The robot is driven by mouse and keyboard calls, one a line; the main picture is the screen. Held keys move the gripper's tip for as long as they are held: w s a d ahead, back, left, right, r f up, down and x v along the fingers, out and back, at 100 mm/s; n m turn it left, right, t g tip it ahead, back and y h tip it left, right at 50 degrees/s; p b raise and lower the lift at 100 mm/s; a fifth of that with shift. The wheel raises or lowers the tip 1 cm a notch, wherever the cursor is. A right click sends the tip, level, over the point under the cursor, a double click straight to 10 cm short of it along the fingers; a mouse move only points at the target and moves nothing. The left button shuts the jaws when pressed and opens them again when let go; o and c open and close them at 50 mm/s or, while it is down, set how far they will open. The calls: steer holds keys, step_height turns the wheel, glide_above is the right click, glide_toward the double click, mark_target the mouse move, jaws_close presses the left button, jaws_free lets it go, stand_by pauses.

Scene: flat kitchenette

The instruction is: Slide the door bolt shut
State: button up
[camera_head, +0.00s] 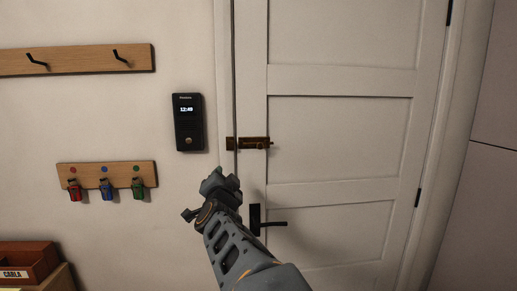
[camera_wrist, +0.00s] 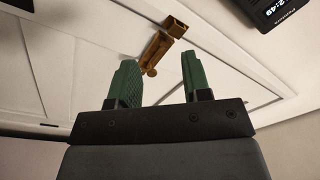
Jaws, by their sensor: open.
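The white door (camera_head: 340,130) stands in its frame and looks closed. A brass door bolt (camera_head: 257,143) is mounted on the door's left edge, with its small brass keeper (camera_head: 231,143) on the frame beside it. In the wrist view the bolt (camera_wrist: 157,48) lies beyond the fingertips, with the keeper (camera_wrist: 176,27) at its upper end and a small round knob (camera_wrist: 152,72) at the end away from the keeper. I cannot tell whether the rod enters the keeper. My gripper (camera_head: 214,182) is below and left of the bolt, its green fingers (camera_wrist: 158,63) apart and empty.
A black door handle (camera_head: 268,222) sits below the bolt, beside my arm. A black wall panel (camera_head: 188,122) is left of the frame. A hook rail (camera_head: 80,60), a key rack (camera_head: 105,174) with coloured tags and a wooden box (camera_head: 25,262) are further left.

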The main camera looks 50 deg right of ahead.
mark_target(258, 147)
steer(key=s+d+r+m+g+h, duration=0.3)
steer(key=d+m+g+h, duration=0.15)
steer(key=d+m, duration=0.2)
steer(key=shift+n+t+h, duration=0.25)
steer(key=shift+n+t, duration=0.1)
steer(key=p+x, duration=0.1)
steer(key=x, duration=0.7)
steer(key=p+x, duration=0.1)
steer(key=x, duration=0.4)
steer(key=shift+s+r+p, duration=0.15)
steer(key=shift+s+p, duration=0.15)
steer(key=shift+p, duration=0.05)
steer(key=shift+c, duration=0.2)
steer(key=shift+s+a+r, duration=0.1)
jaws_close()
